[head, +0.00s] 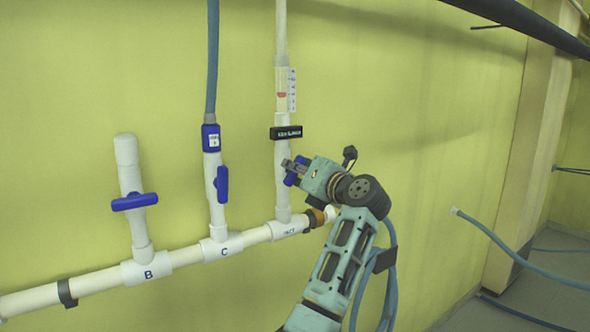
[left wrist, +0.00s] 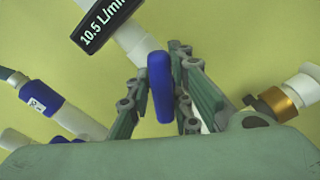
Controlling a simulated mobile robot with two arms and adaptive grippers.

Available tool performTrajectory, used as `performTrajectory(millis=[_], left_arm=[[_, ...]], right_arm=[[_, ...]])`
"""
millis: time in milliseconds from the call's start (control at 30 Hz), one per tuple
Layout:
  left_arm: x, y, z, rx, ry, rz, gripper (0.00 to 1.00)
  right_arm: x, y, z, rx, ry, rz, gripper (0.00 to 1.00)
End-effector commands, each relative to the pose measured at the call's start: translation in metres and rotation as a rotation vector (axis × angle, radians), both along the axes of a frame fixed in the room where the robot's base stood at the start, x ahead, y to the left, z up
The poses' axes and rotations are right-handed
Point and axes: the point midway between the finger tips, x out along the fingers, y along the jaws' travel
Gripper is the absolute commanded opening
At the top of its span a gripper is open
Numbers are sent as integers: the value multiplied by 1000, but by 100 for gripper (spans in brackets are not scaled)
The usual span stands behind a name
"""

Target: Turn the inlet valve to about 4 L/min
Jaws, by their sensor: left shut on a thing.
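The inlet valve's blue handle (head: 291,178) is on the right-hand white riser, partly hidden by my left gripper (head: 293,167). In the left wrist view the handle (left wrist: 160,88) stands between the two fingers of my left gripper (left wrist: 160,95), which is shut on it. A black display (head: 286,132) sits on the riser just above; in the left wrist view the display (left wrist: 101,22) reads 10.5 L/min. Higher up is a clear flow tube with a red float (head: 281,95) beside a white scale (head: 292,90). My right gripper is not in view.
Riser C has a blue handle (head: 222,184) in line with its pipe and a blue hose (head: 212,60) on top. Riser B has a crosswise blue handle (head: 134,202) and a white cap. A brass fitting (head: 314,218) ends the white manifold. A loose blue hose (head: 510,252) hangs at right.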

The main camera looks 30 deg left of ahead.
Motion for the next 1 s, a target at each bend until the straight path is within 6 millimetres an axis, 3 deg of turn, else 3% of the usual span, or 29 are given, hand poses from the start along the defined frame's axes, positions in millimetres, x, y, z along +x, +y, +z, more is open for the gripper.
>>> performTrajectory(millis=[500,833,867,1000], left_arm=[[3,-3,-4,150,382,-6,0],[3,-2,-7,158,400,-4,0],[3,-2,-7,158,400,-4,21],[3,-2,-6,159,400,-3,33]], right_arm=[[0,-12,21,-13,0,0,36],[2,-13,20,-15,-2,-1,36],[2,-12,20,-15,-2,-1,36],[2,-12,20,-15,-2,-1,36]])
